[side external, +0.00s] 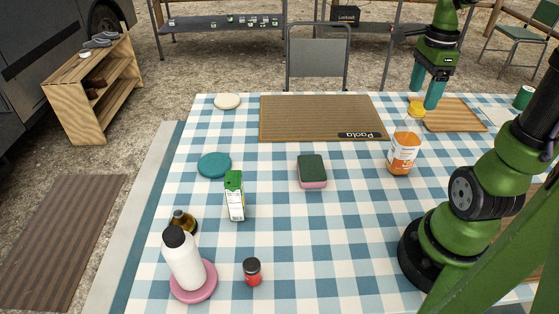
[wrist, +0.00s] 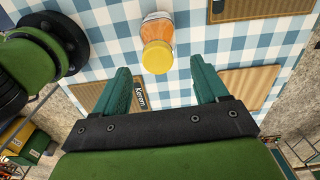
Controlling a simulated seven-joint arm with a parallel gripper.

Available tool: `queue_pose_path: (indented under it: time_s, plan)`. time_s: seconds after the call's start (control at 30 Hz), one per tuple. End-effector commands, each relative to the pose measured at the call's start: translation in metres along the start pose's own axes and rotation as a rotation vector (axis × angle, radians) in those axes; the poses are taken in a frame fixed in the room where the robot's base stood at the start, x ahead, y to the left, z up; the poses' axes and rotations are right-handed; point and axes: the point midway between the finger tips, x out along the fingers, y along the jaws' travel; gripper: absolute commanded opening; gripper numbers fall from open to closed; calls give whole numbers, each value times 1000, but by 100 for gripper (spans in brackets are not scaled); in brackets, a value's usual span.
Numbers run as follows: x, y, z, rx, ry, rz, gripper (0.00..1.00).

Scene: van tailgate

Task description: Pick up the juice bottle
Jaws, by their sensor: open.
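The juice bottle (side external: 402,156) is clear with orange contents, a label and a yellow cap (side external: 416,108). It stands upright on the checked table, right of the middle. In the wrist view the juice bottle (wrist: 158,28) is at the top centre, its yellow cap (wrist: 156,58) toward my gripper. My gripper (side external: 426,96) has two teal fingers pointing down, near and behind the cap in the side view. In the wrist view my gripper (wrist: 160,66) is open with nothing held, and the cap appears in line with the gap between its fingers.
A brown mat (side external: 315,118) lies behind, and a wooden board (side external: 453,114) lies to the right. A green and pink sponge (side external: 312,171), a carton (side external: 235,196), a red jar (side external: 252,272) and a white bottle (side external: 183,258) stand left of the juice bottle. Tablecloth around it is clear.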

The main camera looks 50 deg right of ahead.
Motion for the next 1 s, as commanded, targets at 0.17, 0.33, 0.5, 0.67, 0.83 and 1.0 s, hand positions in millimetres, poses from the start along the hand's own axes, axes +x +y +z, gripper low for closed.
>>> queue_pose_path:
  time_s: [0.17, 0.33, 0.5, 0.67, 0.83, 1.0]
  plan:
    - [25, 3, 2, 0, 0, 7, 73]
    - [46, 3, 2, 0, 0, 5, 73]
    - [51, 2, 2, 0, -1, 1, 73]
    - [50, 2, 2, 0, 0, 1, 68]
    - [50, 2, 2, 0, 0, 1, 42]
    - [50, 2, 2, -1, 0, 1, 16]
